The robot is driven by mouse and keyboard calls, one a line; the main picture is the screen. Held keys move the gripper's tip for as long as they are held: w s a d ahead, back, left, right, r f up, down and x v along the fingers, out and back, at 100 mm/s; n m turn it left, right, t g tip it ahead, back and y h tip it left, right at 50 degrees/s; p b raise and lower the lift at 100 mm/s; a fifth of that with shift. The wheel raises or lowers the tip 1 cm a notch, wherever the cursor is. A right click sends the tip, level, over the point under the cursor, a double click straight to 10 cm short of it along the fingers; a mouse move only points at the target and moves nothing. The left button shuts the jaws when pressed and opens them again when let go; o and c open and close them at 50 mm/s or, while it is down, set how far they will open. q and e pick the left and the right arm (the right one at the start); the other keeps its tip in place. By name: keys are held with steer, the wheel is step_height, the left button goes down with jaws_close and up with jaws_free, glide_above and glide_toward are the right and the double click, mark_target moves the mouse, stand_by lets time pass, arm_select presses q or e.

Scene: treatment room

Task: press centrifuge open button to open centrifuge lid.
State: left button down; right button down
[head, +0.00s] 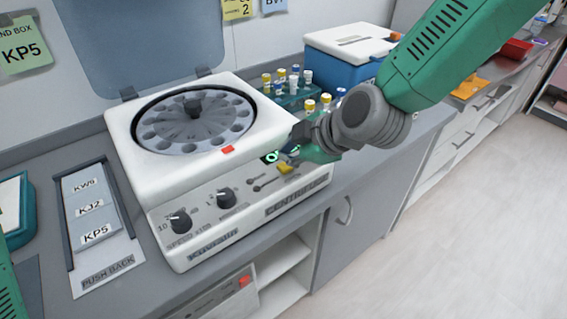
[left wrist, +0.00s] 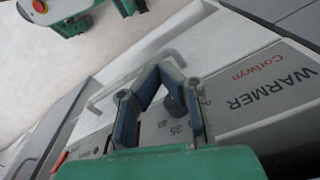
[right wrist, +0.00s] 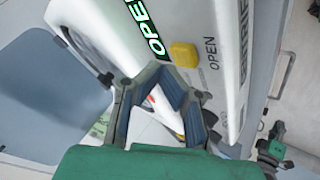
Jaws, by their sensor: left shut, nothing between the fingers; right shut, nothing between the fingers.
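The white centrifuge (head: 130,150) stands on the counter. Its blue-grey lid (head: 140,40) is raised at the back, leaving the rotor (head: 195,120) with its ring of holes uncovered. The yellow open button (head: 286,168) is on the front panel; in the right wrist view the button (right wrist: 184,54) sits beside the word OPEN, and a green-lit display reads OPEN. My right gripper (right wrist: 168,68) is shut and empty, its tips close to the button; contact cannot be told. My left gripper (left wrist: 160,66) is shut and empty, over a white device marked WARMER (left wrist: 255,100).
A rack of capped tubes (head: 292,92) and a blue box with a white lid (head: 345,60) stand behind and right of the centrifuge. A PUSH BACK tray (head: 108,270) with labelled cards lies to its left. Floor is clear at the right.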

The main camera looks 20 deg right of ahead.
mark_target(288, 165)
steer(key=shift+d+r+p, duration=0.15)
steer(key=shift+r+p, duration=2.15)
steer(key=shift+r, duration=0.25)
steer(key=shift+f, duration=0.1)
